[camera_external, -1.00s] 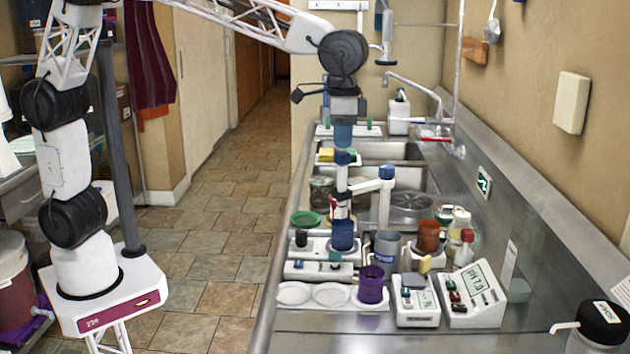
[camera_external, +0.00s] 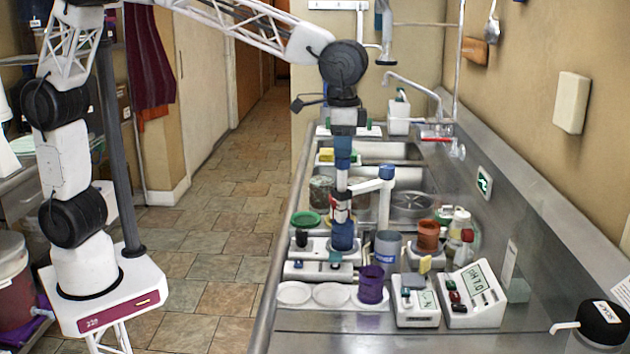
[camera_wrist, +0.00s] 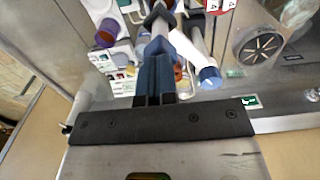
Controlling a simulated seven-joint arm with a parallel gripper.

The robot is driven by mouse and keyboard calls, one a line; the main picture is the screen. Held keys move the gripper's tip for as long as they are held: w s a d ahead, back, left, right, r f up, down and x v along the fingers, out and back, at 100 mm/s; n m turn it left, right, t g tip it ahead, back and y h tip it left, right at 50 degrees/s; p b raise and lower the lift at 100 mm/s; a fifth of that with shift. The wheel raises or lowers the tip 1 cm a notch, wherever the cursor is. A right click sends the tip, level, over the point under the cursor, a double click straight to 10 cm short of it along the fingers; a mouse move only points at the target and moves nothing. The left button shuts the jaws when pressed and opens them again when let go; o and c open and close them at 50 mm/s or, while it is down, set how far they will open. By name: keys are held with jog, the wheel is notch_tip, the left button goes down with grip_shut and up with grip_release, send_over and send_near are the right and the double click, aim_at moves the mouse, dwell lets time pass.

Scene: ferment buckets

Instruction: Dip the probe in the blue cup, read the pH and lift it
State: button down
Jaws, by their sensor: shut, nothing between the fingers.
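My gripper (camera_external: 342,160) is shut and points down over the steel counter. In the wrist view its dark fingers (camera_wrist: 153,80) are together. A slim grey probe shaft (camera_external: 342,181) with dark collars stands in line below the fingers. Whether the fingertips touch it, I cannot tell. The shaft leads down to a dark blue cup (camera_external: 343,238); the probe's lower end is hidden, so its depth is unclear. The pH meter (camera_external: 472,300) stands at the front right, its display reading about pH 7.0.
A purple cup (camera_external: 370,284) stands in front of the blue cup. A grey-blue cup (camera_external: 388,246) and a brown-red cup (camera_external: 428,236) stand to the right. A white post with a blue top (camera_external: 387,173) rises close by. White dishes (camera_external: 294,293) lie at the front left. Sinks lie behind.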

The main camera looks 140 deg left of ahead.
aim_at(342, 164)
jog(key=shift+f, duration=2.15)
jog(key=shift+r, duration=2.55)
dwell(3.3)
